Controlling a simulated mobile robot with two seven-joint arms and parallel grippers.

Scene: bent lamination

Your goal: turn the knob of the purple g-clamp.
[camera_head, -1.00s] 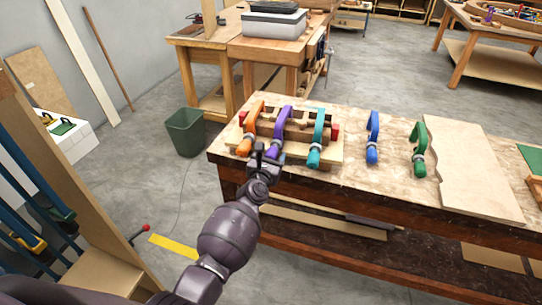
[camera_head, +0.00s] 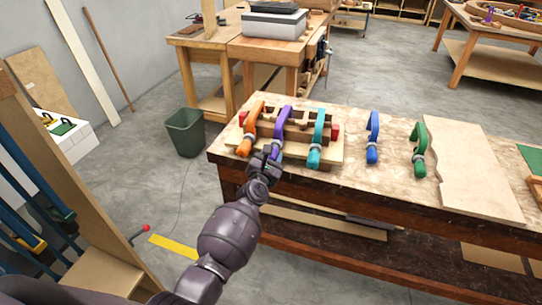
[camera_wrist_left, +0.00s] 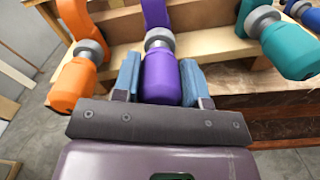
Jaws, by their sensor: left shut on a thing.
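The purple g-clamp (camera_head: 282,122) sits on the wooden form (camera_head: 299,127) on the workbench, between an orange clamp and a teal clamp. Its purple knob (camera_wrist_left: 161,77) points toward me and lies between the two blue-grey finger pads in the left wrist view. My left gripper (camera_head: 270,156) is shut on this knob, with one finger on each side; it also shows in the left wrist view (camera_wrist_left: 160,82). The knob is mostly hidden by the gripper in the head view. My right gripper is not in view.
The orange clamp (camera_head: 250,129) and teal clamp (camera_head: 318,138) stand close on either side of the purple one. A blue clamp (camera_head: 372,137) and a green clamp (camera_head: 419,148) lie farther right. A plywood sheet (camera_head: 466,170) covers the bench's right part.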

